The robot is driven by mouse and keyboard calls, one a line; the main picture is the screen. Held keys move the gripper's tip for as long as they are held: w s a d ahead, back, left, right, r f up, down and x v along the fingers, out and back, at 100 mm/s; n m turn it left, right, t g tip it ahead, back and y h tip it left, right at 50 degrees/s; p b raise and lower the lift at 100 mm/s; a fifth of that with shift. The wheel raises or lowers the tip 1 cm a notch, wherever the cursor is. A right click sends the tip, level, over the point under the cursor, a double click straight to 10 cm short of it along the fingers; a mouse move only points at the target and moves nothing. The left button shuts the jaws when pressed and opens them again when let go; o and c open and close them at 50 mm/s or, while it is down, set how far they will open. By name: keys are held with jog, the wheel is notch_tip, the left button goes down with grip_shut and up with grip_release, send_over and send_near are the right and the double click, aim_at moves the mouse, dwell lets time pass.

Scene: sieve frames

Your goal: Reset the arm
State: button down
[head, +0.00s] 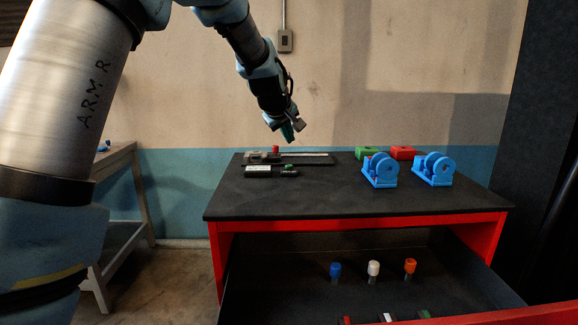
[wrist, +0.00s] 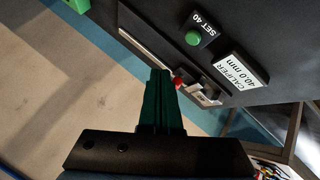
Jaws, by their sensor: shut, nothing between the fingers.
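My gripper (head: 288,131) hangs above the back left part of the black tabletop, its green fingers pointing down and apart from the things below. In the wrist view my gripper (wrist: 160,75) shows its green fingers together with nothing between them. My arm reaches in from the upper left of the head view, bent at the elbow.
Below my gripper lie a caliper (head: 300,158) with a red knob, its label block and a green button (wrist: 193,38). Two blue devices (head: 380,170) (head: 433,169) stand right, with green (head: 367,153) and red (head: 402,152) blocks behind. The open drawer (head: 300,290) holds capped vials.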

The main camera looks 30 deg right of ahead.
jog(key=shift+a, duration=0.1)
jog(key=a+f, duration=0.1)
jog(key=a, duration=0.3)
jog(key=a+f+y, duration=0.1)
jog(key=a+f, duration=0.1)
jog(key=a, duration=0.3)
jog(key=w+a+f+y, duration=0.1)
jog(key=a, duration=0.4)
jog(key=shift+a+f+g, duration=0.1)
jog(key=shift+f+g, duration=0.05)
jog(key=shift+g, duration=0.15)
jog(key=s+a+f+g+y, duration=0.1)
jog(key=s+a+f, duration=0.25)
jog(key=a, duration=0.45)
jog(key=s+a+f+m+g+y, duration=0.15)
jog(key=s+a, duration=0.25)
jog(key=a, duration=0.5)
jog(key=s+a+f+n+y, duration=0.1)
jog(key=s+a+f, duration=0.25)
jog(key=a, duration=0.45)
jog(key=s+a+f+m+g, duration=0.1)
jog(key=s+a+f+g, duration=0.1)
jog(key=s, duration=0.6)
jog(key=a+f, duration=0.1)
jog(key=a, duration=0.1)
jog(key=shift+s+a, duration=0.3)
jog(key=shift+a, duration=0.1)
